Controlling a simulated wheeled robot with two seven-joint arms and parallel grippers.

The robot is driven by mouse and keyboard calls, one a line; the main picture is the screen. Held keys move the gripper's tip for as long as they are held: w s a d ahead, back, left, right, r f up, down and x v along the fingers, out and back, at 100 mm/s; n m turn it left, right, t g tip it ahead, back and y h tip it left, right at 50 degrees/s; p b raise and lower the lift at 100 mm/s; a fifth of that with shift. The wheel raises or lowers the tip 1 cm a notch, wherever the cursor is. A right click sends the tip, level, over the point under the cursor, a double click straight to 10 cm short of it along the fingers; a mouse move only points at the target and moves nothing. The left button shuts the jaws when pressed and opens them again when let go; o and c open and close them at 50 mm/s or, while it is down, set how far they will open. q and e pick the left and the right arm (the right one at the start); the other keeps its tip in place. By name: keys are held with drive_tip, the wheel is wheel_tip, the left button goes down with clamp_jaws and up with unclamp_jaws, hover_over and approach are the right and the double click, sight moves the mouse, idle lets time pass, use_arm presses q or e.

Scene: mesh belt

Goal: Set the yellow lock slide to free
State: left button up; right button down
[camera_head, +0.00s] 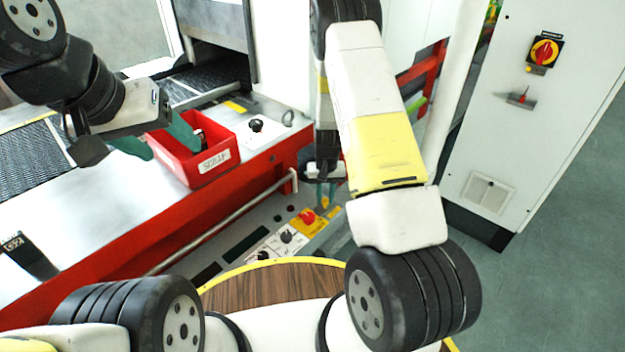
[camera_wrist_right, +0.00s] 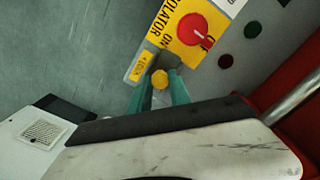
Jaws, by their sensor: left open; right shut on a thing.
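The yellow lock slide knob (camera_wrist_right: 160,79) sits between the green fingertips of my right gripper (camera_wrist_right: 161,93), which is shut on it. A grey piece shows just beyond the knob, beside a small yellow label (camera_wrist_right: 141,66) whose text I cannot read. The same knob shows small in the head view (camera_head: 325,202), below my right gripper (camera_head: 327,192). Which end of its travel the slide is at, I cannot tell.
A red isolator switch (camera_wrist_right: 193,29) on a yellow plate is close to the knob. Dark and green buttons (camera_wrist_right: 252,29) lie beyond it. The red bin (camera_head: 208,163) stands on the machine top. A grey rail (camera_head: 225,230) runs along its front. A white cabinet (camera_head: 540,110) stands at right.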

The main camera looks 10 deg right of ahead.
drive_tip(key=shift+w+d+r, duration=0.1)
drive_tip(key=shift+w+d, duration=0.45)
drive_tip(key=shift+d, duration=0.1)
drive_tip(key=c, duration=1.2)
unclamp_jaws()
drive_tip(key=shift+d, duration=0.1)
wheel_tip(320, 180, up, 8)
